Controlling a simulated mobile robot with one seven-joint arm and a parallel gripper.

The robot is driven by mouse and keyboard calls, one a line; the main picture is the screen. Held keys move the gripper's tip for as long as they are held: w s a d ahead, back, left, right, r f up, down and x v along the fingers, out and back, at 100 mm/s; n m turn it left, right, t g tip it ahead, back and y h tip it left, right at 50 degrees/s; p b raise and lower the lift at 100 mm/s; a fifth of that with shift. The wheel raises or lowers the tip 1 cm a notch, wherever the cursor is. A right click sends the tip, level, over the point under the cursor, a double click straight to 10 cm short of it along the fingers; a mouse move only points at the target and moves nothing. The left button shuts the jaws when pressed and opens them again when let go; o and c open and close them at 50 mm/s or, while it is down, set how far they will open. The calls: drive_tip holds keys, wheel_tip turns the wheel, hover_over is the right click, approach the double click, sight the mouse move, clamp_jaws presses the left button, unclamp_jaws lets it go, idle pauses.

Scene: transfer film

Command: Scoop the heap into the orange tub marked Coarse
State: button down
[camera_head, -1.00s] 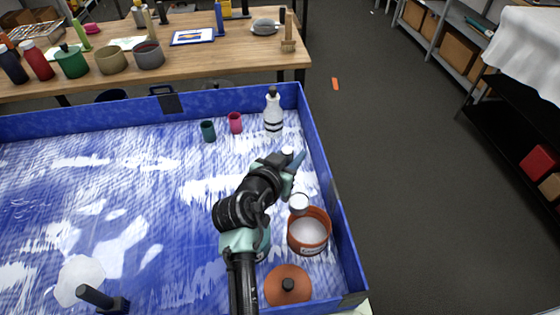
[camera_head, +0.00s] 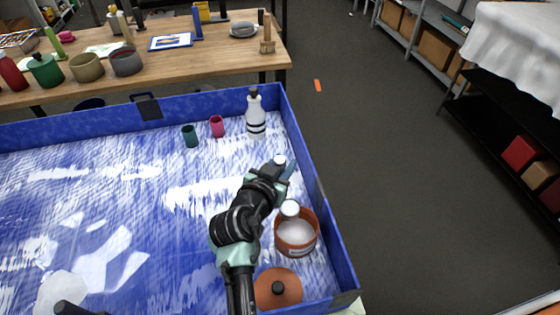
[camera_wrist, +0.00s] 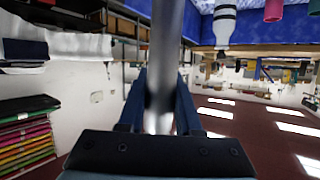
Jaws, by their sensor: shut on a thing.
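My gripper (camera_head: 284,170) is shut on a grey metal handle, which runs up between the blue fingers in the wrist view (camera_wrist: 160,60). The handle seems to belong to a scoop (camera_head: 290,208), whose round, pale end overlaps the back rim of the orange tub in the head view. I cannot tell its height above the rim or how full it is. The orange tub (camera_head: 311,244) stands by the tray's right wall with white material inside; its label is too small to read. A pale white heap (camera_head: 62,288) lies at the lower left, partly cut off.
The blue-walled tray (camera_head: 323,215) has white streaks on its floor. An orange lid (camera_head: 268,293) with a black knob lies in front of the tub. A white bottle (camera_head: 255,118), a pink cup (camera_head: 217,127) and a green cup (camera_head: 190,137) stand at the back.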

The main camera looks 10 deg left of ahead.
drive_tip(key=s+d+f+m+t+y+b, duration=0.2)
drive_tip(key=s+d+m+t, duration=0.3)
drive_tip(key=d+m, duration=0.4)
drive_tip(key=shift+s+d+b, duration=0.45)
drive_tip(key=shift+s+d, duration=0.4)
drive_tip(key=shift+d, duration=0.05)
idle(1.2)
drive_tip(key=shift+s+d+f+m+t+b, duration=0.1)
drive_tip(key=shift+d+f+m+t+b, duration=0.15)
drive_tip(key=shift+m+b, duration=0.35)
drive_tip(key=shift+s+d+f+t+b, duration=0.15)
drive_tip(key=shift+f+t+b, duration=0.1)
drive_tip(key=shift+b, duration=0.4)
drive_tip(key=shift+d+f+m+b, duration=0.1)
drive_tip(key=shift+m+b, duration=0.2)
drive_tip(key=shift+b, duration=0.1)
drive_tip(key=shift+s+d+f+b, duration=0.2)
drive_tip(key=shift+f+b, duration=0.05)
drive_tip(key=shift+b, duration=0.4)
drive_tip(key=shift+f+m, duration=0.1)
drive_tip(key=shift+m, duration=0.2)
